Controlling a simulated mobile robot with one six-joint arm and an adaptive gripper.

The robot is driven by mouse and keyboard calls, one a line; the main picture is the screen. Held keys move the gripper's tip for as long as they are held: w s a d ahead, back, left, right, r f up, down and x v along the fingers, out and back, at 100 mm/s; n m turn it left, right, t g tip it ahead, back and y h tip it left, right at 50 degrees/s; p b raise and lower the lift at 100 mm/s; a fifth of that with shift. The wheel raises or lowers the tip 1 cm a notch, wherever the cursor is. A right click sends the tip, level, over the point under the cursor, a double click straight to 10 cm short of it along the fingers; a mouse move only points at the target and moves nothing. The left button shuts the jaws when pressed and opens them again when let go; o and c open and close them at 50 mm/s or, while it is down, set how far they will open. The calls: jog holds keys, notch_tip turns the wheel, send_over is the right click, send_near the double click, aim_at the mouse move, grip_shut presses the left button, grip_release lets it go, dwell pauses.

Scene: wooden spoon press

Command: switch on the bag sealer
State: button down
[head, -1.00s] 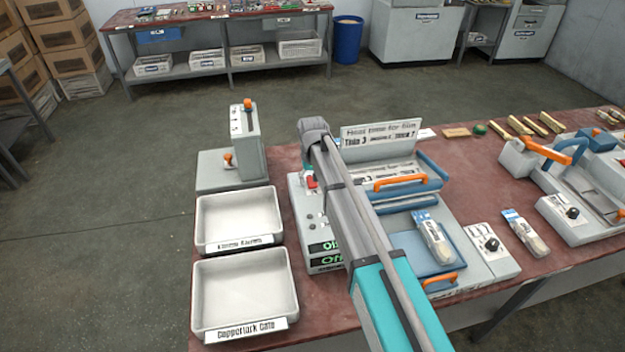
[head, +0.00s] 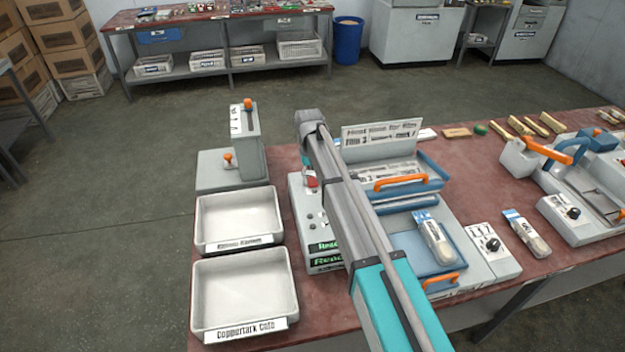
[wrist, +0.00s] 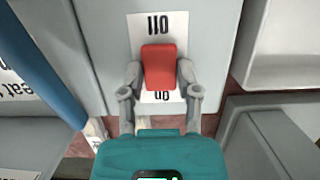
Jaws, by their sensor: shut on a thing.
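The switch also shows in the head view (head: 311,181), at the left of my arm. My gripper (wrist: 160,75) has a fingertip on either side of the red switch, shut on it. In the head view my arm hides most of the gripper.
Two white bins (head: 240,218) (head: 245,300) stand left of the machine. A grey lever unit (head: 246,143) is behind them. A sign board (head: 380,135) and blue tray with an orange handle (head: 400,181) are right of my arm. Another machine (head: 570,175) stands at right.

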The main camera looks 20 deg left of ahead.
jog(key=shift+w+g+h, duration=0.1)
jog(key=shift+g+h, duration=0.2)
jog(key=shift+g, duration=0.1)
jog(key=shift+c, duration=1.6)
grip_release()
jog(key=shift+s+d+t, duration=0.1)
jog(key=shift+s+t, duration=0.1)
jog(key=shift+t, duration=0.2)
